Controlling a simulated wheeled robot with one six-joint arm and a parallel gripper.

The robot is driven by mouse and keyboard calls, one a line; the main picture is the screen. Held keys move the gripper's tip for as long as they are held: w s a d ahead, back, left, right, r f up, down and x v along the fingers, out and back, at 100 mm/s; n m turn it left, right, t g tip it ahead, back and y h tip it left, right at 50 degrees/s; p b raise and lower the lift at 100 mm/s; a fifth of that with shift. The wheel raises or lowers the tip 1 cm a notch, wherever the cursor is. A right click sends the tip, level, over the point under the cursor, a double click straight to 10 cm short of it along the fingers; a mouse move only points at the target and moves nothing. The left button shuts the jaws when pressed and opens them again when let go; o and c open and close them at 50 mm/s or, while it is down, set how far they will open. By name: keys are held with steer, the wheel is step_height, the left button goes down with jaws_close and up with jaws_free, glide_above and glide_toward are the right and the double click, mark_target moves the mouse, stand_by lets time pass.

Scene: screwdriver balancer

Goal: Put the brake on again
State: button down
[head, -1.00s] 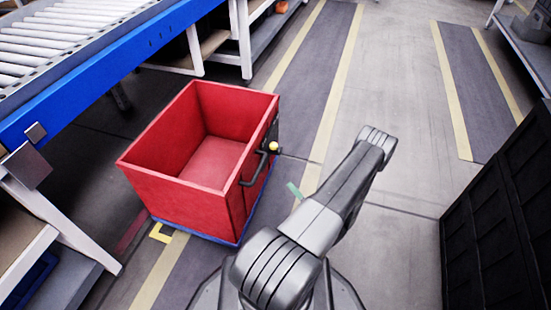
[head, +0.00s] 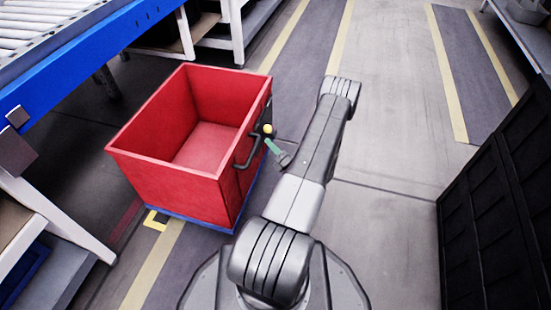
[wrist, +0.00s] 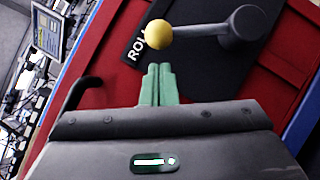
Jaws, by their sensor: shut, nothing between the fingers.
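A red open-topped cart (head: 170,190) stands on the floor left of my arm in the head view. On its right side is a brake lever with a yellow knob (head: 267,129). In the wrist view the yellow knob (wrist: 158,34) ends a grey lever arm (wrist: 200,31), which runs right to a round pivot (wrist: 248,22) over a dark plate (wrist: 205,65) with partly hidden lettering. My gripper (head: 271,145) has green fingers, shut together and empty. In the wrist view the fingertips (wrist: 159,68) lie just below the knob, with a small gap in the picture.
A dark bent handle (head: 247,153) sticks out from the cart's side, close to the knob. A blue roller conveyor (head: 85,75) stands at the upper left. A dark crate-like unit (head: 495,210) stands at the right. The floor (head: 390,130) between is clear.

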steer(key=shift+w+r, duration=0.4)
steer(key=shift+w, duration=0.2)
